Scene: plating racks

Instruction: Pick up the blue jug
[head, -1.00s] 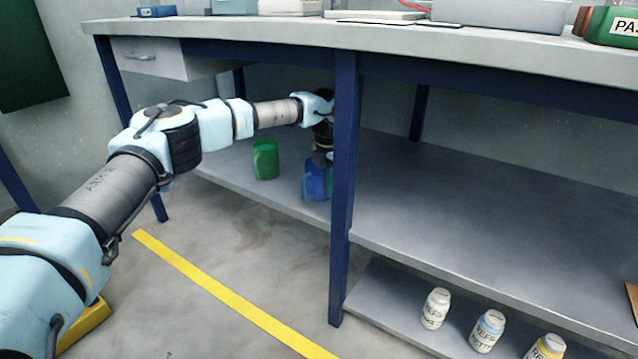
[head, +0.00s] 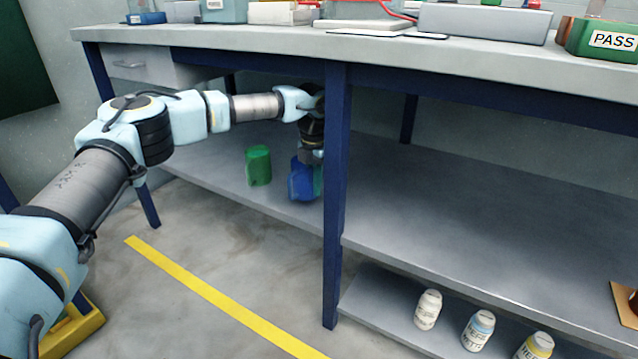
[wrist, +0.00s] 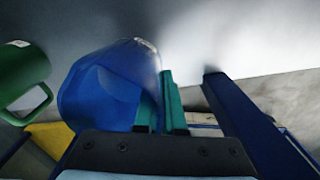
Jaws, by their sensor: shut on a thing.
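The blue jug (head: 301,182) is at the middle shelf, just left of the blue table leg. It also shows in the wrist view (wrist: 100,95), tilted in the picture, with its open top towards the camera. My gripper (head: 316,172) reaches down under the tabletop at the jug's right side. In the wrist view its two teal fingers (wrist: 160,110) are close together at the jug's right side, shut on it. The held part, perhaps the handle, is hidden by the fingers. I cannot tell whether the jug's base touches the shelf.
A green jug (head: 258,166) stands left of the blue one; it also shows in the wrist view (wrist: 22,80). The blue table leg (head: 336,200) is close on the right. The tabletop (head: 380,52) is overhead. Several bottles (head: 428,310) stand on the lower shelf.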

